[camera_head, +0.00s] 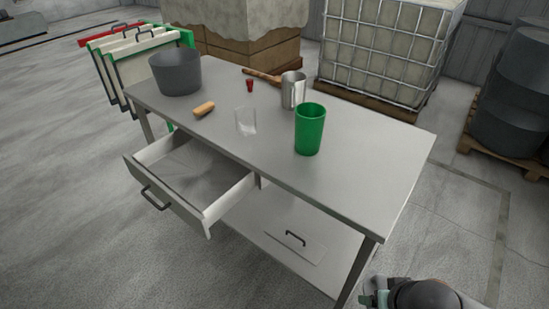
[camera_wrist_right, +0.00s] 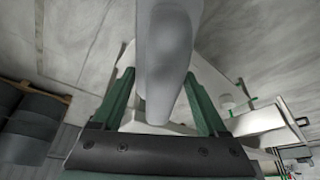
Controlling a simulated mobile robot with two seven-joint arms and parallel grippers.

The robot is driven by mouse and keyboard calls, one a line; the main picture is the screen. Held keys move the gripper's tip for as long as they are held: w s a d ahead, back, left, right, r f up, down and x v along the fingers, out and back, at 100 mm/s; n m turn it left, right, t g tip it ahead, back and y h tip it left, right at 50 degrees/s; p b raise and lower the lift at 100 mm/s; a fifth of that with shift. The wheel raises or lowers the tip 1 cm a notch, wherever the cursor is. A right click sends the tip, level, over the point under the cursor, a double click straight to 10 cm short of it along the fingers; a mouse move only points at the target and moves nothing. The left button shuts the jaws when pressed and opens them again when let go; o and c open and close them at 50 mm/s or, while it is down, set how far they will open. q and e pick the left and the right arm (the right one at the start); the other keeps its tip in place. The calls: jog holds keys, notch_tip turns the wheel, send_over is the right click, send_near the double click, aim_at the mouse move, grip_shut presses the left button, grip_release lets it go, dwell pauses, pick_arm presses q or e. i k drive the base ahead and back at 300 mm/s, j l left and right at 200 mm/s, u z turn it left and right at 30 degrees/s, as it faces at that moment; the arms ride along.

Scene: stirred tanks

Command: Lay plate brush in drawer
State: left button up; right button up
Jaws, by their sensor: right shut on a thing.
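The drawer (camera_head: 205,210) under the table is pulled out to the front left. Its inside looks empty, though part lies under the tabletop. In the right wrist view my right gripper (camera_wrist_right: 159,74) has green fingers either side of a pale grey, elongated thing (camera_wrist_right: 165,60) with a rounded end. The gripper is shut on it; I cannot tell whether it is the plate brush. In the head view parts of my right arm show at the bottom right, beside the table's near right corner and well away from the drawer. My left gripper is not in view.
The table (camera_head: 240,165) carries a grey pot (camera_head: 176,72), a tan block-like piece (camera_head: 204,108), a clear glass (camera_head: 245,122), a green cup (camera_head: 309,130), a metal mug (camera_head: 293,90), a red cup (camera_head: 250,86) and a wooden-handled thing (camera_head: 262,75). Floor in front is clear.

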aim_at(183, 163)
jog(key=i+j, duration=0.1)
jog(key=j, duration=0.45)
jog(key=i+j, duration=0.1)
jog(key=j, duration=0.5)
jog(key=i+j, duration=0.1)
jog(key=j, duration=0.45)
jog(key=i+j, duration=0.1)
jog(key=j, duration=0.5)
jog(key=i+j, duration=0.15)
jog(key=j, duration=0.4)
jog(key=i, duration=0.5)
